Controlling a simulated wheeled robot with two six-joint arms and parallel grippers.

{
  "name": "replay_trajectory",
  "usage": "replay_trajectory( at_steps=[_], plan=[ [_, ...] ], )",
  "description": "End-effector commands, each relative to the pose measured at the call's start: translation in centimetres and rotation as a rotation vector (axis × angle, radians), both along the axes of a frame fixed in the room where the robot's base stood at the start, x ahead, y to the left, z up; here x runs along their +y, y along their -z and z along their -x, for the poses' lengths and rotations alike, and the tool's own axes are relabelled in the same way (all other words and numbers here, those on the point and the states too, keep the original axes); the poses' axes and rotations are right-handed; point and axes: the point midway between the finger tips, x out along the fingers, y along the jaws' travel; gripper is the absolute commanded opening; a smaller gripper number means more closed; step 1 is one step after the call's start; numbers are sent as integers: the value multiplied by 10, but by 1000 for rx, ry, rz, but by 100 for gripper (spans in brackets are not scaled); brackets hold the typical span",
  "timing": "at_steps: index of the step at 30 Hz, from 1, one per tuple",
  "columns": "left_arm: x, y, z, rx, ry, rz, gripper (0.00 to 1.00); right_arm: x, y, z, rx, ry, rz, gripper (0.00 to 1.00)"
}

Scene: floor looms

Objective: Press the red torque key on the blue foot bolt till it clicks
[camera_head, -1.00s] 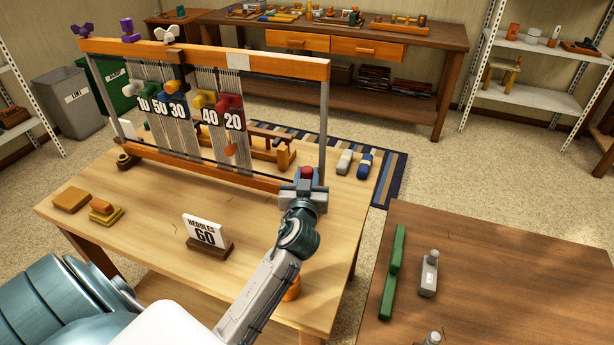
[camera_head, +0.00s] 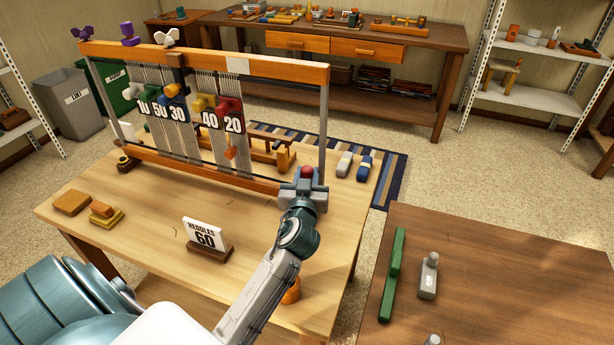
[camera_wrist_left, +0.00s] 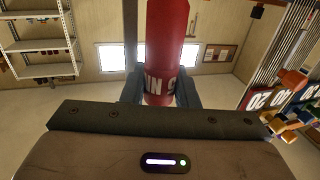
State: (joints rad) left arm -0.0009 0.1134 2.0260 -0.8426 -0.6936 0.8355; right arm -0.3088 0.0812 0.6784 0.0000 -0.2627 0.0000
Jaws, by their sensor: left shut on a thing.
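The red torque key (camera_head: 306,171) stands upright in my left gripper (camera_head: 304,184), with only its rounded red top showing in the head view. In the left wrist view the key's red shaft (camera_wrist_left: 166,45), with white lettering, is between the jaws (camera_wrist_left: 160,92), which are shut on it. The gripper is at the right foot of the loom (camera_head: 200,62), by the base of its right post. The blue foot bolt cannot be made out; the gripper covers that area. Whether the key touches it cannot be told. My right gripper is out of view.
The loom's table (camera_head: 150,232) holds a "HEDDLES 60" sign (camera_head: 205,236), yellow-brown blocks (camera_head: 72,202) and, at its far right, grey and blue rollers (camera_head: 363,166). A brown table (camera_head: 500,270) at right carries a green bar (camera_head: 393,275) and a grey tool (camera_head: 428,275).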

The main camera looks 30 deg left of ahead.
Motion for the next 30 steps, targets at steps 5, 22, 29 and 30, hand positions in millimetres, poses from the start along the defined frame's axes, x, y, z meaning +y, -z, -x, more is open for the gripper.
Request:
replay_trajectory(
  at_steps=[5,22,29,30],
  plan=[
    [0,-18,0,-4,1,0,0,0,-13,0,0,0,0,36],
    [0,-48,0,-5,1,-2,0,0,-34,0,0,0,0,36],
    [0,-47,0,-6,1,-2,0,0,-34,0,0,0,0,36],
    [0,-47,0,-6,1,-2,0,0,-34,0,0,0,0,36]
  ],
)
